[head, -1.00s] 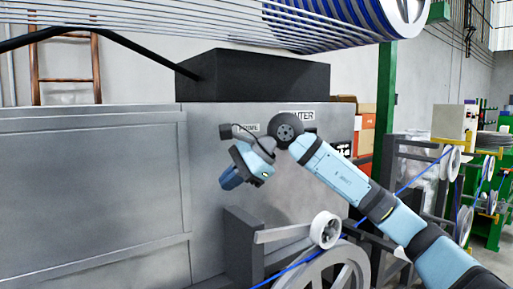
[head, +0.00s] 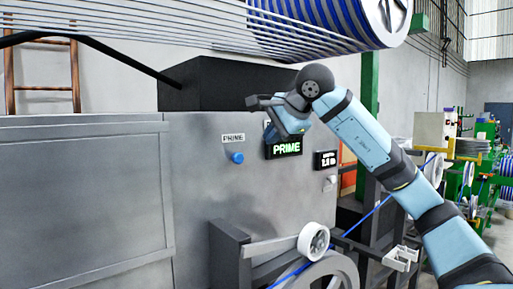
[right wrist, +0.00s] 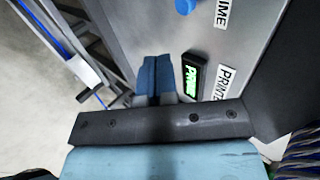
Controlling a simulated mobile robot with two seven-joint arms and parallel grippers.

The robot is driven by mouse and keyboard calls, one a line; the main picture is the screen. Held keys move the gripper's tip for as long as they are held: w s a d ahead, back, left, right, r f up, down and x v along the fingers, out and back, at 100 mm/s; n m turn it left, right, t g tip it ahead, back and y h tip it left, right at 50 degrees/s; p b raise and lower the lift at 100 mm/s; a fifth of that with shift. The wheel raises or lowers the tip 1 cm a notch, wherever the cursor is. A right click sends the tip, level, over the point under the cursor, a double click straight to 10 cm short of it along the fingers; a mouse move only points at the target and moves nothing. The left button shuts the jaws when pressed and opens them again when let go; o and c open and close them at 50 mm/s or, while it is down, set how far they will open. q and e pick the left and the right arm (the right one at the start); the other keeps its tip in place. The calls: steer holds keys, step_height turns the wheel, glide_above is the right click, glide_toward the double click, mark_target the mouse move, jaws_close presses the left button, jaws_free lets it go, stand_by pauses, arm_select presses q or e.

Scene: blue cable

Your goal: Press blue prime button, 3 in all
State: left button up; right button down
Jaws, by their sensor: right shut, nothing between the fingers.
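The blue prime button (head: 237,157) is a small round knob on the grey machine panel, under a white PRIME label (head: 233,138). It is unobstructed in the head view and shows at the top edge of the right wrist view (right wrist: 185,6). My right gripper (head: 271,134) is up and to the right of the button, apart from it, in front of the panel near a black display (head: 287,149) with green PRIME text. In the right wrist view its blue fingers (right wrist: 155,62) are together and empty, beside that display. My left gripper is out of view.
A smaller display (head: 326,159) and a pale button (head: 329,183) are on the panel's right. A black box (head: 215,84) sits on top. A white pulley (head: 313,241) and wheel stand below right. A striped cable drum (head: 345,20) hangs above.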

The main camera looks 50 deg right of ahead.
mark_target(240, 162)
steer(key=p+x, duration=0.1)
steer(key=x, duration=0.3)
steer(key=w+r+p+x, duration=0.1)
steer(key=x, duration=0.3)
steer(key=w+r+p+x, duration=0.1)
steer(key=x, duration=0.3)
steer(key=shift+d+f, duration=0.1)
steer(key=shift+f, duration=0.05)
